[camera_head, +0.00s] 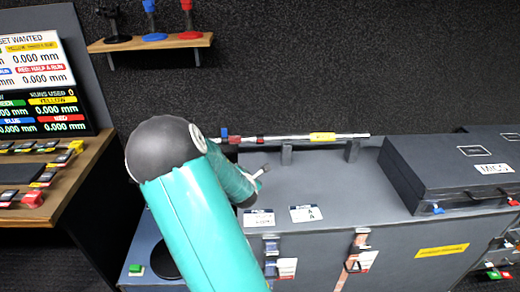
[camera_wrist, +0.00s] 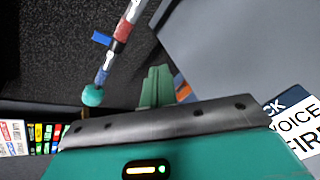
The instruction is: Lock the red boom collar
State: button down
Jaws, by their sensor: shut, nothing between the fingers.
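The boom pole (camera_head: 290,138) lies across two upright rests on the grey case top. A red collar (camera_head: 234,139) shows near its left end, just behind my arm. In the wrist view, the red collar (camera_wrist: 123,30) sits on the pole, with a blue tab (camera_wrist: 101,38) sticking out beside it. Whether the collar is locked cannot be told. My gripper (camera_wrist: 157,82) is shut and empty, to the right of the pole's teal end in the wrist view and apart from the collar.
A yellow collar (camera_head: 322,137) sits farther right on the pole. A dark MICS case (camera_head: 450,170) stands on the right. A measurement screen (camera_head: 40,85) and a button desk (camera_head: 45,180) are on the left. A wooden shelf (camera_head: 150,43) hangs above. The case top before the pole is mostly clear.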

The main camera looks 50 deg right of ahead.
aim_at(260, 141)
jog(key=s+d+f+n+t+h, duration=0.1)
jog(key=s+d+f+n+h, duration=0.1)
jog(key=d+n, duration=0.4)
jog(key=shift+s+d+n+t, duration=0.4)
jog(key=shift+s+n, duration=0.1)
jog(key=shift+n, duration=0.7)
jog(key=w+d+r, duration=0.1)
jog(key=w+d, duration=0.6)
jog(key=d, duration=0.1)
jog(key=shift+w+d+r, duration=0.25)
jog(key=shift+w+r, duration=0.05)
jog(key=shift+r, duration=0.1)
